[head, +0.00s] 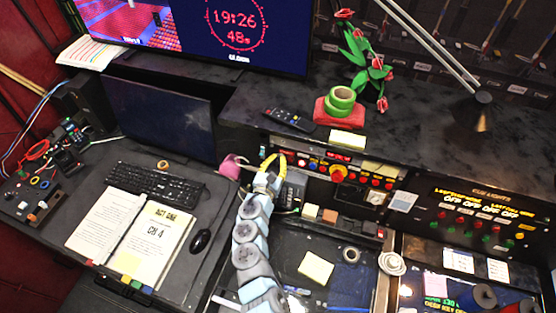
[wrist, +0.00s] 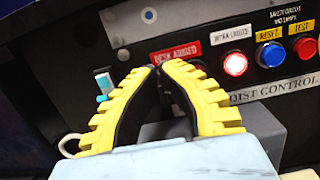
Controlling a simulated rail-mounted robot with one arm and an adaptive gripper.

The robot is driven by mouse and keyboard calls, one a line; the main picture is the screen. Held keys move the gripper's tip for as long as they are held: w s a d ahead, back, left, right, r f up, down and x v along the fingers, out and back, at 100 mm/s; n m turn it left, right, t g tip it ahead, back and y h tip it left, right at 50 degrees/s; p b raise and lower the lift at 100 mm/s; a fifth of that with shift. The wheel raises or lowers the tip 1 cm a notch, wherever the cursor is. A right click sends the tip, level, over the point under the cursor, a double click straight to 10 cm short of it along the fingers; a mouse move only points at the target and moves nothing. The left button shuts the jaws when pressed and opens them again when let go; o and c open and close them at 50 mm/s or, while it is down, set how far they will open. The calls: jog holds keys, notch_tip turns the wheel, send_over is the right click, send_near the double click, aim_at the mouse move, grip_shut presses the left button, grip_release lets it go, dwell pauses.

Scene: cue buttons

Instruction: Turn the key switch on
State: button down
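My gripper (wrist: 161,72) reaches up to the front of the control panel in the wrist view, just below the red label that seems to read "DESK ARMED" (wrist: 176,53). Its two yellow-ribbed fingers lean together and their tips meet or nearly meet. The key switch is not visible; the spot under the red label is hidden behind the fingertips. I cannot tell whether a key is between them. In the head view my gripper (head: 272,158) is at the left end of the button panel (head: 325,168).
Right of the fingers are a lit red lamp (wrist: 235,64), a blue button (wrist: 270,54) and a red button (wrist: 304,48). A white and teal part (wrist: 104,84) stands left of them. A pink mug (head: 233,166) is close to my gripper. A monitor (head: 160,118) stands left.

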jog(key=m+b, duration=0.2)
jog(key=m, duration=0.1)
jog(key=m+b, duration=0.1)
jog(key=shift+d+f+h, duration=0.15)
jog(key=shift+f+h, duration=0.1)
jog(key=shift+h, duration=0.05)
jog(key=m+b, duration=0.2)
jog(key=m, duration=0.1)
jog(key=m+g+h+b, duration=0.1)
jog(key=m+b, duration=0.1)
jog(key=m, duration=0.1)
jog(key=shift+s+d+f, duration=0.15)
jog(key=shift+d, duration=0.05)
jog(key=m+b, duration=0.2)
jog(key=m+g+b, duration=0.1)
jog(key=m+b, duration=0.1)
jog(key=m, duration=0.1)
jog(key=shift+d+f, duration=0.15)
jog(key=shift+f, duration=0.05)
jog(key=shift+m+b, duration=1.55)
jog(key=shift+m, duration=0.55)
jog(key=shift+g, duration=0.3)
jog(key=c, duration=1.3)
grip_release()
jog(key=shift+o, duration=0.2)
